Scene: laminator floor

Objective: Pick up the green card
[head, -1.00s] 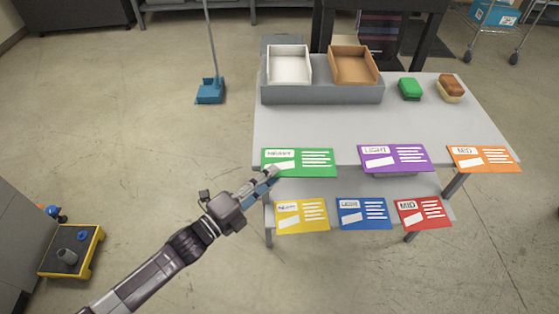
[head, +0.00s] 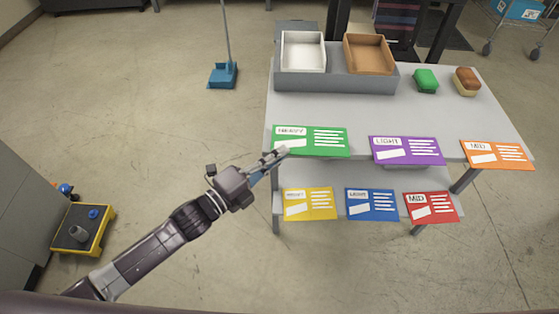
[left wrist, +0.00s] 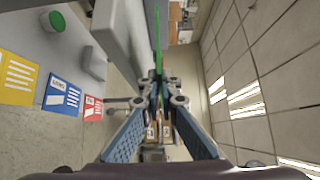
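The green card (head: 312,141) stands at the near left edge of the table's upper level, tilted back, its printed face towards the head camera. In the left wrist view the green card (left wrist: 158,45) shows edge-on as a thin green strip running between the finger ends. My left gripper (head: 280,153) is at the card's lower left corner and overlaps it in the head view. In the left wrist view my left gripper (left wrist: 160,92) has a gap between its blue-padded fingers; contact with the card is not clear. My right gripper is out of view.
Purple (head: 405,150) and orange (head: 497,154) cards stand along the same edge. Yellow (head: 309,204), blue (head: 371,204) and red (head: 431,207) cards are on the lower shelf. White (head: 303,51) and brown (head: 368,54) trays stand behind. The upper tabletop (head: 345,108) has clear room.

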